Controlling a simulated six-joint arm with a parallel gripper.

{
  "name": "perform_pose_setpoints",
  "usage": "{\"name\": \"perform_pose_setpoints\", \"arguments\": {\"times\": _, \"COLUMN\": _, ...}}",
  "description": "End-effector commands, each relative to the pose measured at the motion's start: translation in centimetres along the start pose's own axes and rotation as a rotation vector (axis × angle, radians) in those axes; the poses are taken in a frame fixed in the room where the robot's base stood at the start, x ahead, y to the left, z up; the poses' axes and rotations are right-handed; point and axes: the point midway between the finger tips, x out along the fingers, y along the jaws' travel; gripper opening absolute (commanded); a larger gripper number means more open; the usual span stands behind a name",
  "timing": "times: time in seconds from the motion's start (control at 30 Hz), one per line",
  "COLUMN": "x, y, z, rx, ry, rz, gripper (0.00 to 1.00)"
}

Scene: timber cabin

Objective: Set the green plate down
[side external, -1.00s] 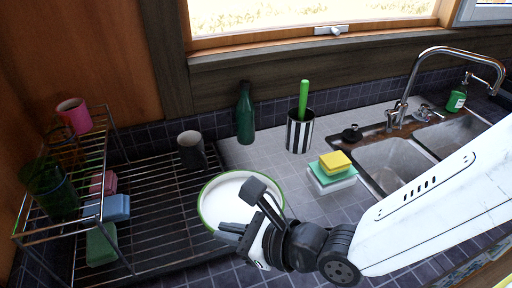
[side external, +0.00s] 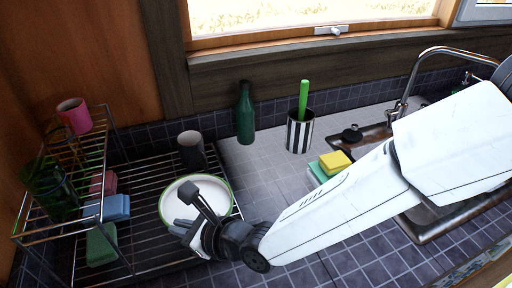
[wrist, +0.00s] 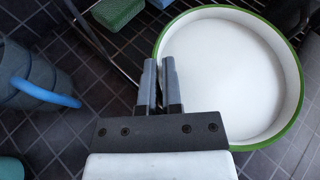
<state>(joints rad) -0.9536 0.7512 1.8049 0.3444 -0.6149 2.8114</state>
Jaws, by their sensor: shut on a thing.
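The green plate (side external: 214,185) is white inside with a green rim. It is over the right part of the black wire drying rack (side external: 130,235). I cannot tell whether it touches the wires. My gripper (side external: 188,208) is shut on the plate's near left rim in the side view. In the wrist view the plate (wrist: 235,75) fills the upper right and looks empty, and my gripper's fingers (wrist: 160,75) are close together at its left edge.
A grey mug (side external: 191,150) stands on the rack behind the plate. A green bottle (side external: 245,114) and striped holder (side external: 300,132) stand behind. A blue-grey container (wrist: 35,80) shows in the wrist view.

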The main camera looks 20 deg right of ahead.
Motion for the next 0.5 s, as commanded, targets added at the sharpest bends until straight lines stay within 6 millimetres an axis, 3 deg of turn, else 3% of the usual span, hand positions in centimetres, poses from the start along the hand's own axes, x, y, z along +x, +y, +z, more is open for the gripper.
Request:
{"name": "perform_pose_setpoints", "arguments": {"times": 0.3, "x": 3.5, "y": 0.2, "z": -1.8, "rx": 0.001, "ry": -0.002, "rz": -0.002, "gripper": 0.0}}
{"name": "perform_pose_setpoints", "arguments": {"times": 0.5, "x": 4.3, "y": 0.3, "z": -2.1, "rx": 0.001, "ry": -0.003, "rz": -0.002, "gripper": 0.0}}
